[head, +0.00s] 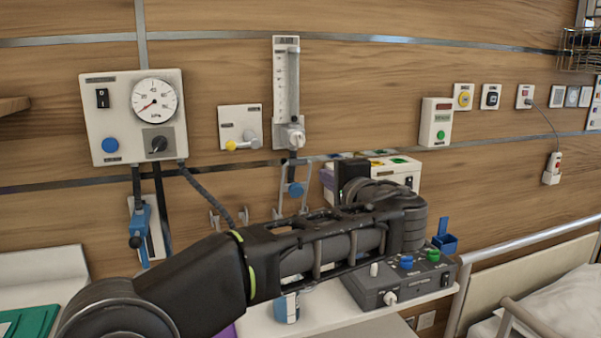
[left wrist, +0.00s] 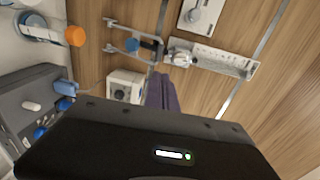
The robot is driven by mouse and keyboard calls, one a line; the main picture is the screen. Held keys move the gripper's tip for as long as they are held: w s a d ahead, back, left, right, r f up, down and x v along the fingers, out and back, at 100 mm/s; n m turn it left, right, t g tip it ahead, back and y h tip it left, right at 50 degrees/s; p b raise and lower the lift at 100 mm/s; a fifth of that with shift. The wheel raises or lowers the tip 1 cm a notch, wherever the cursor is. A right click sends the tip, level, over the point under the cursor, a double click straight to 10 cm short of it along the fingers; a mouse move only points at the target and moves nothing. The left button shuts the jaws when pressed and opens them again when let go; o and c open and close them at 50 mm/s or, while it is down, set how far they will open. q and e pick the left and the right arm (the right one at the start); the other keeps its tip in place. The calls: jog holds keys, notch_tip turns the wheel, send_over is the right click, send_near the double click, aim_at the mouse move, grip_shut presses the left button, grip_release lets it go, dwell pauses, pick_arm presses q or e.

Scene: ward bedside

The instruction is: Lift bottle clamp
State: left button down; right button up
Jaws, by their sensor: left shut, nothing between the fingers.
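A bracket with a blue knob (head: 296,188) hangs on the wall rail below the flowmeter (head: 286,92). It looks like the bottle clamp, though I cannot be sure. Its two prongs point down, and my left arm crosses in front of the area below it. In the left wrist view the bracket (left wrist: 132,45) lies up and left of my fingers. My left gripper (left wrist: 160,90) is shut and empty, apart from the bracket. In the head view the gripper (head: 353,172) is mostly hidden behind my own wrist. My right gripper is out of view.
A gauge panel (head: 105,140) and a blue-handled wall device (head: 140,222) are at left. A bed rail (head: 525,240) is at right.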

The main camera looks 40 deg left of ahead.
aim_at(299, 163)
pick_arm(q)
jog(key=shift+s+a, duration=0.15)
jog(key=shift+s, duration=0.05)
jog(key=shift+f, duration=0.1)
jog(key=p+x, duration=0.3)
jog(key=x, duration=1.1)
jog(key=a+p, duration=0.1)
jog(key=p, duration=0.1)
jog(key=w+r+p, duration=0.1)
jog(key=p, duration=0.1)
jog(key=shift+a+g+h, duration=0.35)
jog(key=shift+g+h, duration=0.05)
jog(key=shift+d, duration=0.1)
